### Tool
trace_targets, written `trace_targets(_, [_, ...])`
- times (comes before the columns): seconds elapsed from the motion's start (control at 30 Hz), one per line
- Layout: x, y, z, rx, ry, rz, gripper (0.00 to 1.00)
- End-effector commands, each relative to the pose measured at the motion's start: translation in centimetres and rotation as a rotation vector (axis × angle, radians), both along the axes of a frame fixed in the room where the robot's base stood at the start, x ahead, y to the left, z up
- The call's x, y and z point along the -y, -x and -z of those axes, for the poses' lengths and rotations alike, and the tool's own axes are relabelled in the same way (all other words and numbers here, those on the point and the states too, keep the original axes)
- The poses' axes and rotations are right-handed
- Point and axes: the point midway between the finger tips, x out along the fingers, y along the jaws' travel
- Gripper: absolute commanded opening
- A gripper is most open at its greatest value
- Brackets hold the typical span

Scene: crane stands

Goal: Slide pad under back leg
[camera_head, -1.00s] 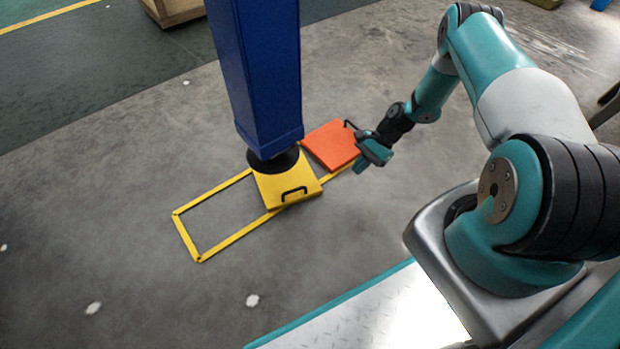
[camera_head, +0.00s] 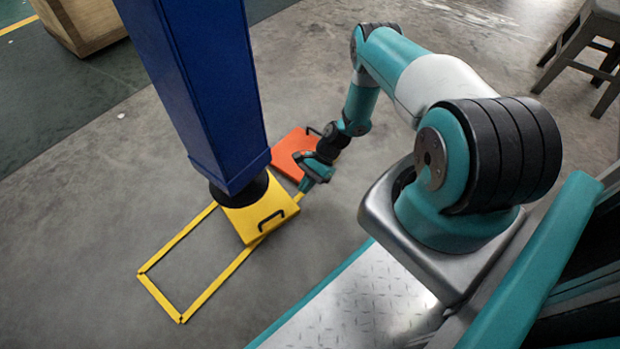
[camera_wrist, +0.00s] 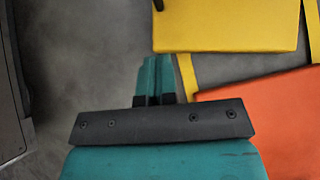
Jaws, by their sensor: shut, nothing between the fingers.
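The blue leg (camera_head: 205,95) leans across the head view and ends in a round black foot (camera_head: 240,192). The yellow pad (camera_head: 240,222) has a black handle (camera_head: 270,220) and lies with its far left part under the foot. I cannot tell whether the foot presses on it. My gripper (camera_head: 303,188) is shut and empty, just right of the yellow pad and apart from it. In the wrist view the closed fingers (camera_wrist: 155,78) point toward the yellow pad (camera_wrist: 230,25), whose near edge lies ahead and to the right.
An orange pad (camera_head: 290,152) with its own handle lies behind my gripper; it also shows in the wrist view (camera_wrist: 275,115). A yellow floor outline (camera_head: 160,298) extends front left of the yellow pad. A wooden crate (camera_head: 75,25) and a stool (camera_head: 590,50) stand farther back. Front floor is clear.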

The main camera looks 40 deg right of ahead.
Motion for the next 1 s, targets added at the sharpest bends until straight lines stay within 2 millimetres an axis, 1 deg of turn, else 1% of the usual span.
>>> trace_targets(0.03, [-0.9,0.1,1.4,-0.001,-0.001,-0.002,0.00])
trace_targets(0.17, [-2.7,0.3,3.2,-0.001,-0.001,-0.002,0.00])
trace_targets(0.3, [-4.9,0.3,2.9,0.001,0.000,-0.002,0.00])
trace_targets(0.4, [-5.9,0.4,2.9,0.000,0.001,-0.001,0.00])
trace_targets(0.53, [-6.5,0.4,2.8,0.001,0.001,0.000,0.00])
trace_targets(0.9, [-6.7,0.4,2.7,0.001,0.001,0.001,0.00])
trace_targets(1.0, [-7.7,0.5,2.6,0.000,0.000,-0.003,0.00])
